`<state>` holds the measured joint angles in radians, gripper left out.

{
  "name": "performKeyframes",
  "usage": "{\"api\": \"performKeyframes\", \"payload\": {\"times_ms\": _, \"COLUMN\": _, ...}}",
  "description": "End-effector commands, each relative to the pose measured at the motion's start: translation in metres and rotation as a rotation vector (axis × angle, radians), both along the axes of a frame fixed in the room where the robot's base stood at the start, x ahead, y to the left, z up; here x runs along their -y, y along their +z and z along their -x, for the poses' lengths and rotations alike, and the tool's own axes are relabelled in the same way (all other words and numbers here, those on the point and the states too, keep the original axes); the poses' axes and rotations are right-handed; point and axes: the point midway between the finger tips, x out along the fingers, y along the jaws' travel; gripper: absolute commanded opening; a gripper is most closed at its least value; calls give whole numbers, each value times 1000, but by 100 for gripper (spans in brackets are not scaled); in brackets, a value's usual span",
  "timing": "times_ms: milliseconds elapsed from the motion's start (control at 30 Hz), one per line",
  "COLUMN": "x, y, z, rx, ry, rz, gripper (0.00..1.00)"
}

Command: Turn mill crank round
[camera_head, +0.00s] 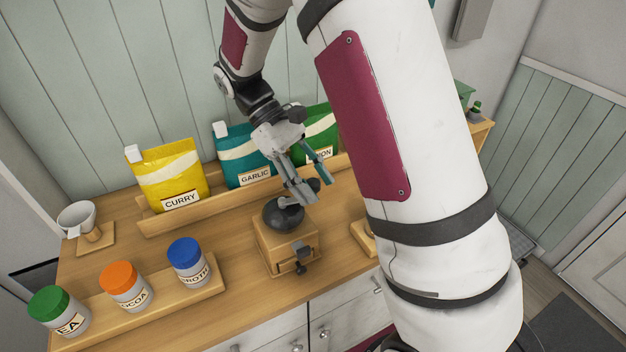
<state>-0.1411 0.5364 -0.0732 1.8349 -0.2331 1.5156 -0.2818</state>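The mill is a wooden box (284,246) with a dark round dome (279,217) on top, standing on the counter. Its crank arm (290,201) is pale and short and runs from the dome towards the upper right, ending in a dark knob (314,185). My gripper (316,189) comes down from above, with its two long fingers spread apart. The fingertips are at the knob, which shows between them. I cannot tell whether either finger touches it. A small dark knob (301,268) sits on the mill's front.
Yellow curry (170,177), teal garlic (243,160) and green (321,131) bags stand in a wooden rack behind. Green-lidded (59,311), orange-lidded (126,286) and blue-lidded (188,262) jars stand on a tray front left. A white cup (76,217) is far left. My arm hides the right side.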

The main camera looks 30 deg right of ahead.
Motion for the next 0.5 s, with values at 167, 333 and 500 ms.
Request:
{"api": "performKeyframes", "payload": {"times_ms": 167, "x": -1, "y": 2, "z": -2, "rx": 0, "ry": 1, "rz": -1, "gripper": 44}}
{"api": "performKeyframes", "payload": {"times_ms": 333, "x": -7, "y": 15, "z": -14, "rx": 3, "ry": 1, "rz": -1, "gripper": 44}}
{"api": "performKeyframes", "payload": {"times_ms": 500, "x": -17, "y": 39, "z": -37, "rx": 4, "ry": 1, "rz": 0, "gripper": 44}}
